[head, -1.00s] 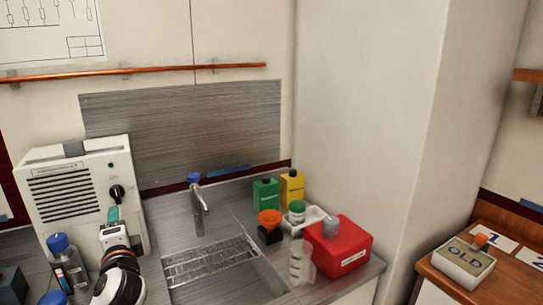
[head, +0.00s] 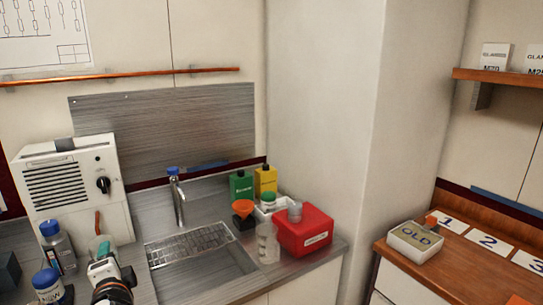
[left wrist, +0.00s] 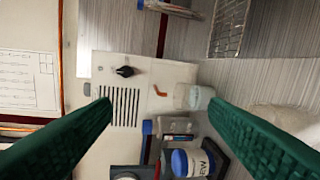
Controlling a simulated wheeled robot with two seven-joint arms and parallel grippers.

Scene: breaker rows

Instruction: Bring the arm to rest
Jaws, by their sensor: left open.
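My left arm comes in from the bottom left of the head view, with its white gripper (head: 103,252) in front of the white cabinet. The gripper's green fingers stand wide apart in the left wrist view (left wrist: 160,107), with nothing held between them. Past the fingers lie the white cabinet (left wrist: 140,70) with a black knob and a clear jar (left wrist: 195,97), both apart from the fingers as far as I can tell. My right gripper is not in either view.
Blue-capped bottles (head: 56,245) stand left of my gripper. A sink with a drain rack (head: 190,245) and tap (head: 178,195) lies to the right. Beyond are an orange funnel (head: 243,208), a red container (head: 304,232) and a wooden counter (head: 465,265) with an OLD tray (head: 416,241).

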